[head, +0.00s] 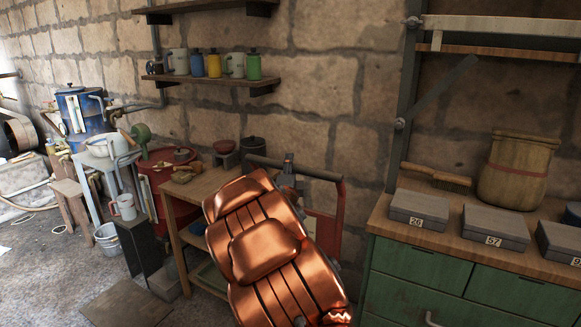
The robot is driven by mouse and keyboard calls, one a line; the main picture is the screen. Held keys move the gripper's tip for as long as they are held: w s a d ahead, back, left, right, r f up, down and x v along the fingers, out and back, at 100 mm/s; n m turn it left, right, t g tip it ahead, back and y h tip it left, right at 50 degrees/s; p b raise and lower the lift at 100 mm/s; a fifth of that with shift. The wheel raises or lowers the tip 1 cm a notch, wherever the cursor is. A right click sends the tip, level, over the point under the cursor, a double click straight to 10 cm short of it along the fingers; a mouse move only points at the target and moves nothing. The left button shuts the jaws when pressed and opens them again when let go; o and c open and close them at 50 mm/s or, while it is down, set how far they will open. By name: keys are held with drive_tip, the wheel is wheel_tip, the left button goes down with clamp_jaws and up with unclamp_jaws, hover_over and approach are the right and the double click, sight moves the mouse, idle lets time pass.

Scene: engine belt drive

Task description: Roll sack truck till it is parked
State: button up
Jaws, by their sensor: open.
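What looks like the sack truck (338,222) stands upright behind my copper arm, between the wooden bench and the green cabinet. It has a reddish frame and a dark rounded handle bar across its top. My arm hides much of its left side and its lower part, so its wheels do not show. My gripper (288,177) is open at the handle bar, near its middle. I cannot tell whether the fingers are around the bar or only beside it.
A green drawer cabinet (450,285) with numbered grey boxes (420,207) stands close on the right. A wooden bench (205,190) is on the left, with a red drum (158,210) behind it. A flat board (125,303) lies on the floor. Open floor (45,275) shows at far left.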

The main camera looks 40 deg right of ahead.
drive_tip(key=shift+w+d, duration=0.1)
drive_tip(key=shift+d, duration=0.05)
clamp_jaws()
idle(0.4)
